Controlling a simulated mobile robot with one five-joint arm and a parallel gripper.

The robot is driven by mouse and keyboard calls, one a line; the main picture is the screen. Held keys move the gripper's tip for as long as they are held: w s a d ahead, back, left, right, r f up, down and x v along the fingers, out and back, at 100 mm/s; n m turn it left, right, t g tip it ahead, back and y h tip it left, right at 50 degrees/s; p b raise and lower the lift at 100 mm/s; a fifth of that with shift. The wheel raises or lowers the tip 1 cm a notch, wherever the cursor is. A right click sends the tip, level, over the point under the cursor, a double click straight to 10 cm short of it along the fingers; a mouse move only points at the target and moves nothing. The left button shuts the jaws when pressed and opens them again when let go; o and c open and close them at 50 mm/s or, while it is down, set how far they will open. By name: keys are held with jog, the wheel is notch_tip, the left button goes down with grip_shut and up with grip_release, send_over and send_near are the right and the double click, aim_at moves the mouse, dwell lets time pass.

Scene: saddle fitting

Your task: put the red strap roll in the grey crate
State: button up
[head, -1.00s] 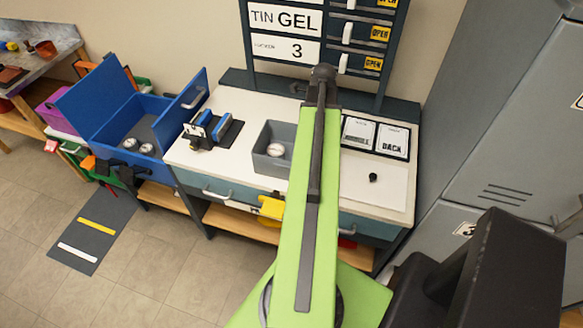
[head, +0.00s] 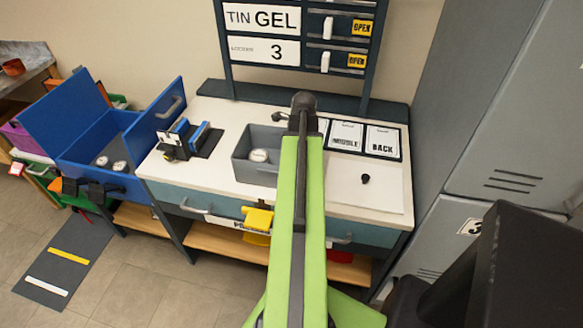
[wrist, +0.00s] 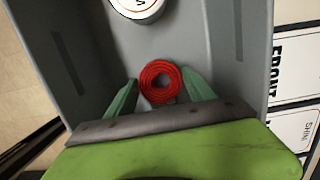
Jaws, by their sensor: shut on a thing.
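The red strap roll (wrist: 161,82) is a small coiled ring. It sits between the green fingertips of my gripper (wrist: 159,88) in the wrist view, and my gripper is shut on it. The grey crate (wrist: 235,45) surrounds the roll and fingers in that view; how high the roll is above the crate floor I cannot tell. In the head view the crate (head: 240,148) stands on the white bench top, partly behind my arm. My gripper and the roll are hidden there. A round white tin (wrist: 137,7) lies in the crate, ahead of the roll; it also shows in the head view (head: 259,156).
Blue holders (head: 187,139) stand left of the crate. Labelled cards (head: 346,137) and a black knob (head: 365,179) are to the right. A sign board (head: 300,45) rises behind. A blue box (head: 100,150) stands left of the bench, a grey locker (head: 510,120) right.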

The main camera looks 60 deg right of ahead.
jog(key=shift+f, duration=0.5)
jog(key=o, duration=1.5)
notch_tip(320, 180, up, 12)
jog(key=s+p, duration=0.1)
jog(key=p, duration=1.1)
jog(key=shift+s+d, duration=0.25)
jog(key=shift+s, duration=0.1)
